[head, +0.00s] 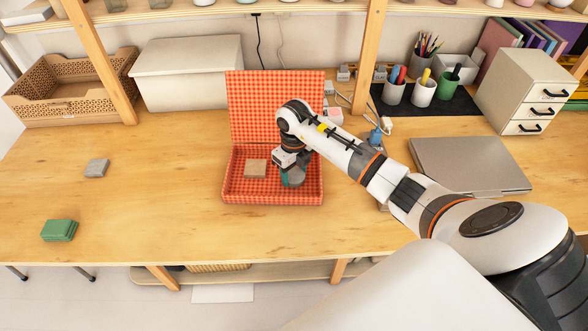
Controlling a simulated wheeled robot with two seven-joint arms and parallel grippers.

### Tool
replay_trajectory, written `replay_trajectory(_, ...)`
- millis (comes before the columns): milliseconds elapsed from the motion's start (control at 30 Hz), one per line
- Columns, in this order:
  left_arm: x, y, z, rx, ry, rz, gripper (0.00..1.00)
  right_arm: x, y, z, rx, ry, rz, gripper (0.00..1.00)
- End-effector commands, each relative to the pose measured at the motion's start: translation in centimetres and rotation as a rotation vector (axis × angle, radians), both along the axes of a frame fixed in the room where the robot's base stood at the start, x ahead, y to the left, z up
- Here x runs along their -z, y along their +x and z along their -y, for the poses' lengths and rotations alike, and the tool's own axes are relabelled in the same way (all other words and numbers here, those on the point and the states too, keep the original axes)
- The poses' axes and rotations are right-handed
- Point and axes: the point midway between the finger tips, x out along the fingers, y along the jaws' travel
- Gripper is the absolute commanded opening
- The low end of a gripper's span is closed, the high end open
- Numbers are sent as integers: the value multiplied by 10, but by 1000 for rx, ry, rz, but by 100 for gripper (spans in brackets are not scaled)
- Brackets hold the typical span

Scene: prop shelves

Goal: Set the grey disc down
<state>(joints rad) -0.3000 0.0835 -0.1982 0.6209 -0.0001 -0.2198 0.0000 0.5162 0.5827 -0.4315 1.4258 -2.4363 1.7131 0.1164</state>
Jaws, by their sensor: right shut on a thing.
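My right gripper (289,178) points down into the right half of an open red checked box (272,198). It is shut on the grey disc (297,177), which is partly hidden by the fingers and stands on edge or tilted. The disc is low in the box, close to its floor; I cannot tell whether it touches. A tan square block (256,168) lies in the box just left of the gripper. The box lid (262,105) stands upright at the back. My left gripper is out of view.
A grey block (96,168) and a green stack (59,230) lie on the left of the wooden table (160,190). A closed laptop (468,164) lies to the right. A white bin (188,75) and pen cups (423,92) stand behind. Shelf posts (369,55) rise at the back.

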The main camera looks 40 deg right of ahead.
Motion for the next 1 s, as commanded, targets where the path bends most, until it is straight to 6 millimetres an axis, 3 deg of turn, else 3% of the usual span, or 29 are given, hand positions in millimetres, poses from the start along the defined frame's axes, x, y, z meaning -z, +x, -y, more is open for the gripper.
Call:
replay_trajectory(333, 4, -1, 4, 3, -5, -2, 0, 4, 1, 1, 1, -2, 2, 30)
replay_trajectory(367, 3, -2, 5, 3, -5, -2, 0, 3, 1, 1, 1, -1, 2, 60)
replay_trajectory(467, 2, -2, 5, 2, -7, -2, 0, 3, 1, 1, 1, -1, 2, 76)
replay_trajectory(767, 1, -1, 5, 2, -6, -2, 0, 1, 1, 0, 1, -1, 2, 77)
replay_trajectory(867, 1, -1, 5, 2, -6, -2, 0, -5, 1, 1, 0, -1, 5, 77)
replay_trajectory(1000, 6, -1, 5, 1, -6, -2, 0, -28, 2, 1, -1, -4, 8, 77)
